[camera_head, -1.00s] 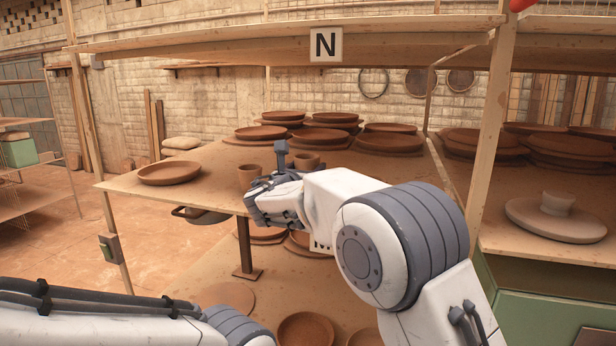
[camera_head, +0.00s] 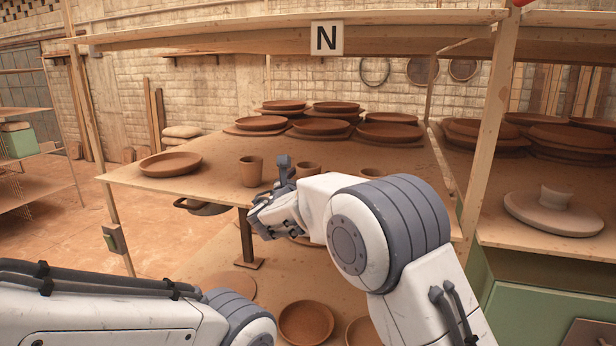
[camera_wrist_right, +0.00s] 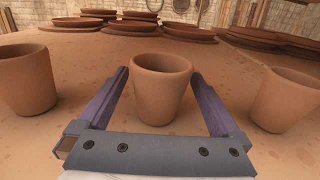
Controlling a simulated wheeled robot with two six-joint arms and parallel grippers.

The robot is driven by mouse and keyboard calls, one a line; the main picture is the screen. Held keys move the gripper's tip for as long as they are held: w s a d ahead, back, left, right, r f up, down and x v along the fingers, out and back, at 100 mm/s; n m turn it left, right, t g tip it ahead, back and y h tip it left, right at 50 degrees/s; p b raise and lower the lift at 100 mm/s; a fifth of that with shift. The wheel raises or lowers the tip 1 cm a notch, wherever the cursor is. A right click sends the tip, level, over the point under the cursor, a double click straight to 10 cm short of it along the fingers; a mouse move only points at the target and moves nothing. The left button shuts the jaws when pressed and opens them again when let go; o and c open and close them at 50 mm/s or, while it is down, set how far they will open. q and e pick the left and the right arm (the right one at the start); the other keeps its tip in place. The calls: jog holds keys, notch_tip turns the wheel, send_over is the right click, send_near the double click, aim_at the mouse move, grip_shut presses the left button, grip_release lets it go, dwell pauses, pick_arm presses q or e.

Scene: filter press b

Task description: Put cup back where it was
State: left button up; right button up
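Three brown clay cups stand in a row on the wooden shelf (camera_head: 215,150). The left cup (camera_head: 251,171) shows whole and also in the right wrist view (camera_wrist_right: 25,78). The middle cup (camera_head: 307,168) is partly hidden by my right arm. In the right wrist view the middle cup (camera_wrist_right: 161,85) is upright between the two purple fingers of my right gripper (camera_wrist_right: 160,78), with narrow gaps on both sides, so the gripper looks open around it. The right cup (camera_wrist_right: 287,98) stands outside the right finger; only its rim area (camera_head: 372,172) shows in the head view. My left gripper is out of view.
A shallow clay dish (camera_head: 170,164) lies at the shelf's left end. Several stacked plates (camera_head: 322,127) stand farther back. A wooden post (camera_head: 487,130) and a side shelf with a pale piece (camera_head: 553,215) are at the right. Clay dishes (camera_head: 305,322) lie below.

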jog(key=shift+r, duration=0.2)
jog(key=b+v, duration=0.5)
jog(key=v, duration=0.7)
jog(key=shift+b, duration=0.4)
jog(key=shift+d, duration=0.1)
